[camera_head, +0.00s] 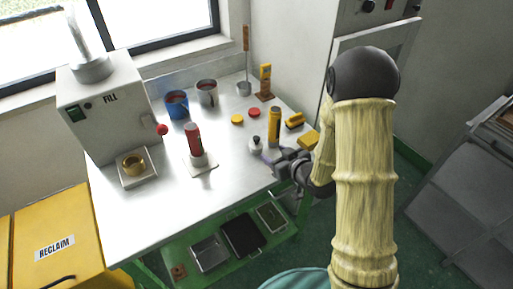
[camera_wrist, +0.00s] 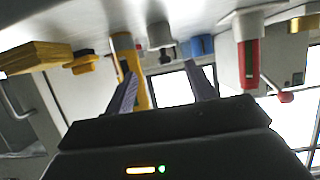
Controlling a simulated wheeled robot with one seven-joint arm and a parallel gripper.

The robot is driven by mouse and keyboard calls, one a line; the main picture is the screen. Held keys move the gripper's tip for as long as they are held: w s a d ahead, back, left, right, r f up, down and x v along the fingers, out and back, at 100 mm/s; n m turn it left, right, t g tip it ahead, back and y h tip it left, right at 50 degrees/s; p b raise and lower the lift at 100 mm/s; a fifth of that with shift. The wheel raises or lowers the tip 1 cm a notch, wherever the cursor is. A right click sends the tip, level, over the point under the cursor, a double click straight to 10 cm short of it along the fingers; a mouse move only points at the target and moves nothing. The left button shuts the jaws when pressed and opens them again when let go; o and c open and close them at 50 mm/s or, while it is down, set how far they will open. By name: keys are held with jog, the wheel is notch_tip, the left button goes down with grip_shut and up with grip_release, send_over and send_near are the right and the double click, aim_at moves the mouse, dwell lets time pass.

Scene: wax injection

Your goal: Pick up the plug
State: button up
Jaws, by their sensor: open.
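A small pale grey piece with a dark knob, which looks like the plug (camera_head: 255,146), stands on the steel table near its right front edge. In the wrist view, which is upside down, the plug (camera_wrist: 160,36) shows above the gap between my fingers. My gripper (camera_head: 270,159) is low at the table's right edge, just in front of and right of the plug. In the wrist view my gripper (camera_wrist: 166,86) has its two fingers spread with nothing between them. I cannot tell whether a finger touches the plug.
A yellow cylinder (camera_head: 274,127) stands close right of the plug, with a yellow-black tool (camera_head: 294,121) and yellow block (camera_head: 307,141) beyond. A red cylinder (camera_head: 194,140) on a white base stands left. Blue cup (camera_head: 177,104) and grey pot (camera_head: 207,93) stand behind. Table (camera_head: 225,190) front is clear.

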aim_at(257, 144)
jog(key=x, duration=0.4)
jog(key=shift+w+a+f+p, duration=0.15)
jog(key=shift+w+a+p, duration=0.1)
jog(key=shift+p, duration=0.1)
jog(key=shift+w+a, duration=0.2)
jog(key=p+x, duration=0.1)
jog(key=x, duration=0.3)
jog(key=shift+w+a, duration=0.2)
jog(key=shift+a, duration=0.05)
jog(key=c, duration=0.6)
